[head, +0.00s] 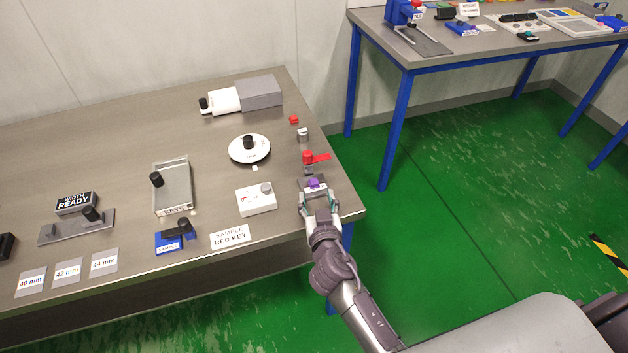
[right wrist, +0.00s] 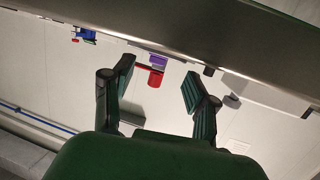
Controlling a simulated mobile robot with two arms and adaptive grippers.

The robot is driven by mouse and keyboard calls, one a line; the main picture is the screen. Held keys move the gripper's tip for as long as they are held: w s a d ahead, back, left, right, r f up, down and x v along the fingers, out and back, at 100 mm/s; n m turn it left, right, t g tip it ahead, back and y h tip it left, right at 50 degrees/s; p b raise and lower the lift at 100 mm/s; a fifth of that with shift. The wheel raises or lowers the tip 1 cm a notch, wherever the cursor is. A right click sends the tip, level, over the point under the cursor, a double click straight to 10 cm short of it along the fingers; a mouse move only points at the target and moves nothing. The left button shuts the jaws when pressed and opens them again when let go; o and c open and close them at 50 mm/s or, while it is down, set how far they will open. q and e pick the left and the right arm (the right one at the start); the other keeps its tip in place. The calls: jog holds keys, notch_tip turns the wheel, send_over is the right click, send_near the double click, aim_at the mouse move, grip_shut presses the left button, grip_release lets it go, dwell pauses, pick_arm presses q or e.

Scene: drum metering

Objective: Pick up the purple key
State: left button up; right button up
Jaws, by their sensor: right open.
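The purple key (head: 313,183) is small and sits at the right end of the grey table, just in front of the red key. My right gripper (head: 318,198) is open at the table's right edge, with its fingers on either side of the purple key in the head view. In the right wrist view the purple key (right wrist: 158,60) shows beyond and between the open fingers, beside the red key. I cannot tell whether the fingers touch it. My left gripper is not in view.
The red key (head: 308,157) with a red tag lies just behind. A second table (head: 430,55) stands at the back right, with green floor between.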

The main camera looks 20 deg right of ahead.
aim_at(314, 184)
jog(key=x, duration=0.3)
jog(key=p+x, duration=0.1)
jog(key=shift+w+d+r, duration=0.2)
jog(key=shift+w+r, duration=0.05)
jog(key=shift+w, duration=0.1)
jog(key=shift+s, duration=0.1)
jog(key=c, duration=0.8)
